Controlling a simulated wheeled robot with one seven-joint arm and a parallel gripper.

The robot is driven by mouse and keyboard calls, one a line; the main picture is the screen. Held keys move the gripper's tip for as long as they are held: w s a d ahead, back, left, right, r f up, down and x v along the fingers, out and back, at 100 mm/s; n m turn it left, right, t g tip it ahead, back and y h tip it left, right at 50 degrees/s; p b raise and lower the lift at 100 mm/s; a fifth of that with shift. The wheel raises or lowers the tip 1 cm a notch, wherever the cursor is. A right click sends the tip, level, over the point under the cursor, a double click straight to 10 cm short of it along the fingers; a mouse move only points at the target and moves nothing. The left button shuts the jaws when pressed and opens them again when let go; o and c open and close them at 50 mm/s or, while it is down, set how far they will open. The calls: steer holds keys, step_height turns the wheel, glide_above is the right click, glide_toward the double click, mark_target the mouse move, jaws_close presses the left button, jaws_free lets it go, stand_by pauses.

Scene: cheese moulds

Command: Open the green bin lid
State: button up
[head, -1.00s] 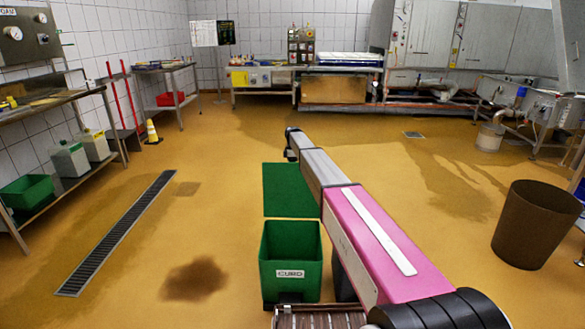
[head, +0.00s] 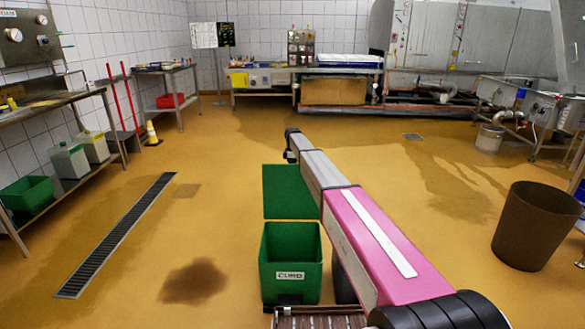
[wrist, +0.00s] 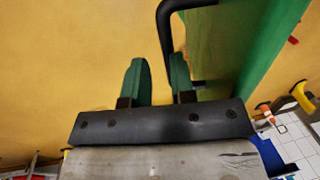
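The green bin (head: 291,265), labelled CURD, stands on the floor in front of me with its top open. Its green lid (head: 290,192) stands raised behind the opening. In the wrist view the lid (wrist: 225,45) is a green panel at upper right, with a black bar handle (wrist: 165,35). My gripper (wrist: 158,75) has two green fingers apart. The handle's long bar reaches down to the gap between them, close by the right finger; I cannot tell whether it touches. A clear gap shows beside the left finger.
A brown bin (head: 535,225) stands on the right. A floor drain (head: 118,235) runs along the left. A shelf rack with a green crate (head: 27,193) is at far left, near a yellow-and-white cone (head: 152,134). The floor behind the lid is clear.

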mark_target(292, 173)
steer(key=s+f, duration=0.2)
steer(key=shift+f+g, duration=0.3)
steer(key=shift+f, duration=0.1)
steer(key=shift+w+r, duration=0.1)
steer(key=shift+r, duration=0.2)
steer(key=v, duration=1.3)
steer(key=shift+w, duration=0.35)
steer(key=shift+r, duration=0.1)
